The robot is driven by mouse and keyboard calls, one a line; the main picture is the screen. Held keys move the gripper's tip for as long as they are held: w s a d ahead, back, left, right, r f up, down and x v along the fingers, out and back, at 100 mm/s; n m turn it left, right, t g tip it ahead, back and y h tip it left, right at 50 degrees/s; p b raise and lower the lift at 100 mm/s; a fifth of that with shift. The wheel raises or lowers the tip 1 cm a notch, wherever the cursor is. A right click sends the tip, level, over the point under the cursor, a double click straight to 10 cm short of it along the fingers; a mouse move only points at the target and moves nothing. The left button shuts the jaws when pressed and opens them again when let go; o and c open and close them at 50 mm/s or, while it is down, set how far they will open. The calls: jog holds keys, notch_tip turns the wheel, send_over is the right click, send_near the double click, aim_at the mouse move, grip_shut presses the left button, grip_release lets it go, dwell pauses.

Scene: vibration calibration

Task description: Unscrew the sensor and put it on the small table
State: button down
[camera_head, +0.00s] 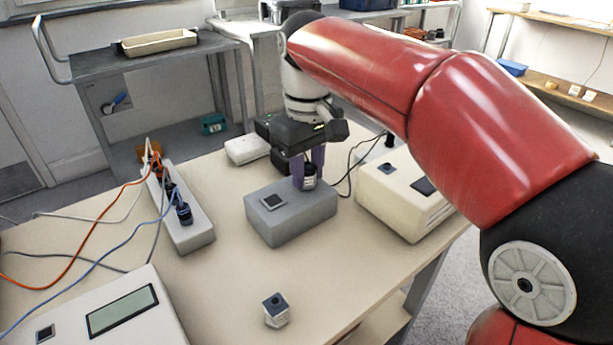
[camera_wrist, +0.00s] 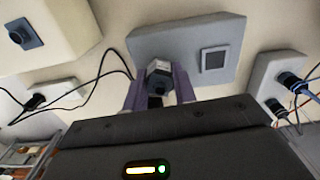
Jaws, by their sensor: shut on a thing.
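My gripper (camera_head: 308,172), with purple fingers, points down over the right part of the grey block (camera_head: 290,225). It is shut on a small dark piece with a pale label, which I take to be the sensor (camera_head: 308,183). In the wrist view the sensor (camera_wrist: 160,68) shows as a grey, faceted body between the fingers (camera_wrist: 159,92), over the grey block (camera_wrist: 140,44). I cannot tell whether it still touches the block. A grey wheeled stand with a handle (camera_head: 120,60), perhaps the small table, is at the upper left.
A small faceted cube (camera_head: 276,312) stands near the table's front. A power strip (camera_head: 190,233) with plugs and cables lies left of the block. A cream box (camera_head: 400,205) is at the right, and a device with a display (camera_head: 110,325) at the front left. A tray (camera_head: 160,41) sits on the stand.

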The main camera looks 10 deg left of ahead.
jog(key=n, duration=0.3)
jog(key=shift+n, duration=0.3)
jog(key=shift+n, duration=1.2)
jog(key=shift+f+n, duration=0.1)
jog(key=shift+n, duration=0.7)
jog(key=n, duration=0.2)
jog(key=shift+n, duration=1)
